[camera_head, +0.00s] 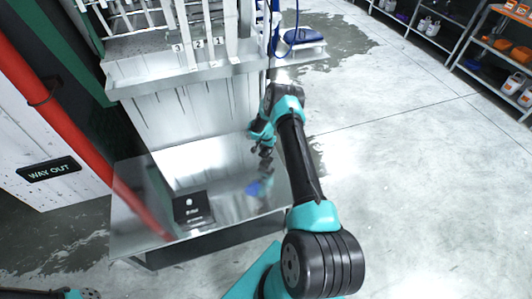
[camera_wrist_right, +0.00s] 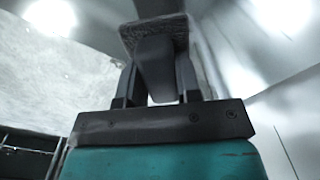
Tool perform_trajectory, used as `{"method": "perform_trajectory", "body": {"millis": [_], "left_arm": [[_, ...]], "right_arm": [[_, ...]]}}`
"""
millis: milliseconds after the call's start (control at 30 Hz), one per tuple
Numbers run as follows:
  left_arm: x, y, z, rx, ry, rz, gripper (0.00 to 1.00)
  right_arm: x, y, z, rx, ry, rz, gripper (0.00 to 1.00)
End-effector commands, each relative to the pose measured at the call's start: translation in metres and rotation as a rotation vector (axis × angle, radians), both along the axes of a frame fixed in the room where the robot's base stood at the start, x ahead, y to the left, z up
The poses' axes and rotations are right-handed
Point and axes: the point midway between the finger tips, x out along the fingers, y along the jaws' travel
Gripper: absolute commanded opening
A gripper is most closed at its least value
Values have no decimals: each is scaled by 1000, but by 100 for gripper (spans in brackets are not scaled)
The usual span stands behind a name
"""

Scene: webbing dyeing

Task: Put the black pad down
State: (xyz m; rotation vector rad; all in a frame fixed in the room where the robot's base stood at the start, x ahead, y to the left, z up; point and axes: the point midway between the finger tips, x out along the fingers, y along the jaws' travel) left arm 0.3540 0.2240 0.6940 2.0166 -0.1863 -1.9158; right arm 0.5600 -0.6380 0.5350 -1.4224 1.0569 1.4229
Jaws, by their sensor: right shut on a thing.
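My right gripper (camera_head: 266,152) is above the back right part of the shiny metal bench. In the right wrist view my right gripper (camera_wrist_right: 155,85) is shut on the grip of the black pad (camera_wrist_right: 154,32). The pad has a dark block-like grip between the fingers and a wider, rough-looking dark face beyond them. In the head view the pad is small and dark under the fingers, hard to tell from them. I cannot tell whether it touches anything. My left gripper is not in view; only a teal and black piece of my arm shows at the bottom left.
The metal bench (camera_head: 235,212) has a small black labelled stand (camera_head: 192,208) at its front left and a blurred blue patch (camera_head: 256,188) below my right gripper. A streaked white panel and numbered white strips (camera_head: 198,42) stand behind. A red pipe (camera_head: 70,120) crosses the left side.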

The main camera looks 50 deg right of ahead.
Motion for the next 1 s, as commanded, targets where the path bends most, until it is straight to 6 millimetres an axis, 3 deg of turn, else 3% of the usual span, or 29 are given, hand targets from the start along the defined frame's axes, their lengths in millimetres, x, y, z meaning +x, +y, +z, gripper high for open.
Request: {"method": "perform_trajectory", "body": {"millis": [167, 433, 867, 900, 1000], "left_arm": [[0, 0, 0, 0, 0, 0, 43], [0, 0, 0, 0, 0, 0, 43], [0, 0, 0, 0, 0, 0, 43], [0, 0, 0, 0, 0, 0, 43], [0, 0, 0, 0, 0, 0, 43]], "right_arm": [[4, -3, 0, 1, -2, 0, 6], [4, -4, -33, 1, -2, 0, 6], [3, -3, -38, 1, -2, 0, 6], [3, -3, -38, 1, -2, 0, 33], [3, -3, -38, 1, -2, 0, 43]]}}
